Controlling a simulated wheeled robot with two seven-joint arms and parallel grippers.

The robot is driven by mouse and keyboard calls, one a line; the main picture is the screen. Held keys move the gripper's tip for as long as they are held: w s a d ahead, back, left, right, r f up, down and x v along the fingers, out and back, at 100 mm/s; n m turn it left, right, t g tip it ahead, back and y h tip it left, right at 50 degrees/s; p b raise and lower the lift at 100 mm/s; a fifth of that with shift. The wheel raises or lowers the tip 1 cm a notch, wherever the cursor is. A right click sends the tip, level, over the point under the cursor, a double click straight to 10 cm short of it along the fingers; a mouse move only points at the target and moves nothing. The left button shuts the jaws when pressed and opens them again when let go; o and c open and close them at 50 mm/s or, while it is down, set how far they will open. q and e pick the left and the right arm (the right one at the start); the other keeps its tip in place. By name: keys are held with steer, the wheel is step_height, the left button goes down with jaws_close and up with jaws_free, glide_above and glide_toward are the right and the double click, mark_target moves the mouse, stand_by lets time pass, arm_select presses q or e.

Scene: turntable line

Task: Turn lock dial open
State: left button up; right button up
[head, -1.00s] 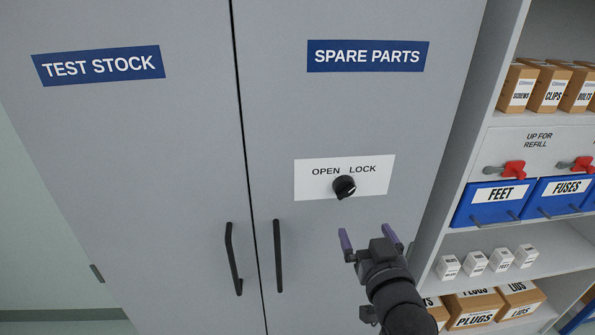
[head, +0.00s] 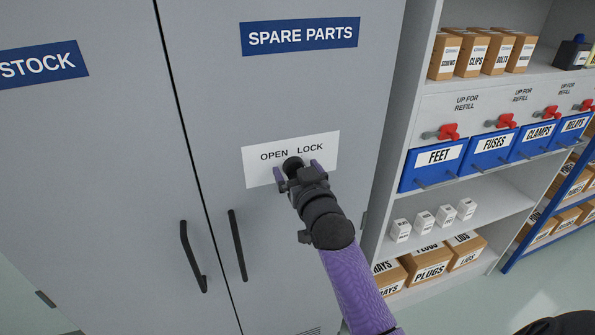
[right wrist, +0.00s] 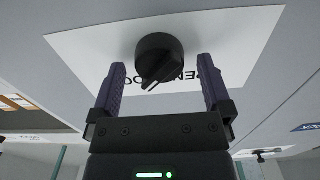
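The black lock dial (head: 292,164) is on a white plate (head: 262,172) marked OPEN and LOCK, on the SPARE PARTS cabinet door. My right gripper (head: 297,174) is at the plate, its purple fingers apart, and it hides part of the dial in the head view. In the right wrist view the dial (right wrist: 160,58) is just beyond and between the two open fingertips (right wrist: 162,75), with a visible gap on each side. My left gripper is not in view.
Two dark vertical door handles (head: 238,245) are left of and below the plate. A shelf rack at the right holds blue bins (head: 433,166) with red levers and cardboard boxes (head: 430,265). The door around the plate is clear.

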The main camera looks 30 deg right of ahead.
steer(key=c, duration=1.2)
steer(key=shift+c, duration=0.2)
steer(key=n+p, duration=0.2)
steer(key=n, duration=0.1)
steer(key=shift+a+r+n, duration=0.1)
steer(key=shift+r+n, duration=0.05)
steer(key=shift+n, duration=0.15)
steer(key=n+p, duration=0.1)
steer(key=n, duration=0.3)
steer(key=shift+n, duration=0.3)
steer(key=n, duration=0.3)
steer(key=n+p, duration=0.1)
steer(key=shift+a+f, duration=0.15)
steer(key=shift+f, duration=0.1)
steer(key=n, duration=0.5)
steer(key=shift+f+n, duration=0.15)
steer(key=shift+n, duration=0.25)
